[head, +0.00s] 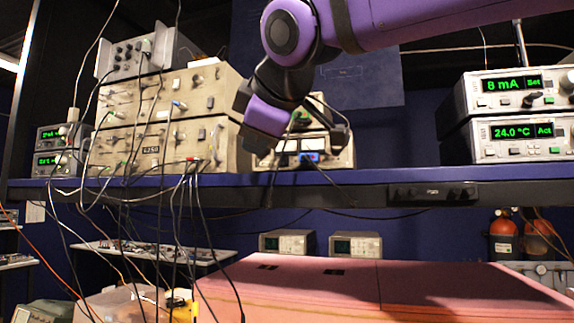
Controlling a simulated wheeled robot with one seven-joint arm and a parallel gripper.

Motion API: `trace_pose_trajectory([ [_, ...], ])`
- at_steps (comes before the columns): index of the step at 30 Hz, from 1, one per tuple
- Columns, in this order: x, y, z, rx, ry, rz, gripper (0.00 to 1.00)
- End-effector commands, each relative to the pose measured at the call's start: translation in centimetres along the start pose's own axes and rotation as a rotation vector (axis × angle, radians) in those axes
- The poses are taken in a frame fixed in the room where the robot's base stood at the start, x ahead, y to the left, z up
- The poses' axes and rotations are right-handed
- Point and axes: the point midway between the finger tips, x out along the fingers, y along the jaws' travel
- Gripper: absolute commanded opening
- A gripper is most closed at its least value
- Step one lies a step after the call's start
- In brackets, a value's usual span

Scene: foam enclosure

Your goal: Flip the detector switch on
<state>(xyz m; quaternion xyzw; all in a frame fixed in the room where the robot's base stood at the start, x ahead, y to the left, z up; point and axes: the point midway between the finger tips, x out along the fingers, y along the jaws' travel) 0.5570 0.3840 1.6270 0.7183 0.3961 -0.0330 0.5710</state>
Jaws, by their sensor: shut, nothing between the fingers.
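My gripper (264,118), at the end of my purple and black arm, hangs in front of the shelf instruments. It is shut and empty; its fingertips are not clear at this angle. Just behind and right of it is a beige instrument (340,152) with pale display windows and a blue patch on its front. The gripper overlaps its left side in the picture; I cannot tell whether they touch. No detector switch is readable by label, and its position cannot be made out. Part of the instrument's front is hidden by my arm and dark cables.
Stacked beige modules (165,140) with many hanging cables stand left on the blue shelf (400,175). Two lit display units (520,90) reading 8 mA and 24.0 °C stand right. A black strip (432,193) is on the shelf edge. Pink foam blocks (320,280) lie below.

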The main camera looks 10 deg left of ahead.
Motion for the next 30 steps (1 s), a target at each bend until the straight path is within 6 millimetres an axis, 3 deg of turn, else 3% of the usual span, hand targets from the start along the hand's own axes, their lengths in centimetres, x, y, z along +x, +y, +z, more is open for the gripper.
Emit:
trace_pose_trajectory([
  [8, 0.8, 0.5, 0.6, 0.002, -0.001, -0.001, 0.0],
  [22, 4.8, 3.4, 3.5, 0.003, -0.002, 0.0, 0.0],
  [30, 6.0, 4.3, 4.4, 0.002, -0.001, -0.001, 0.0],
])
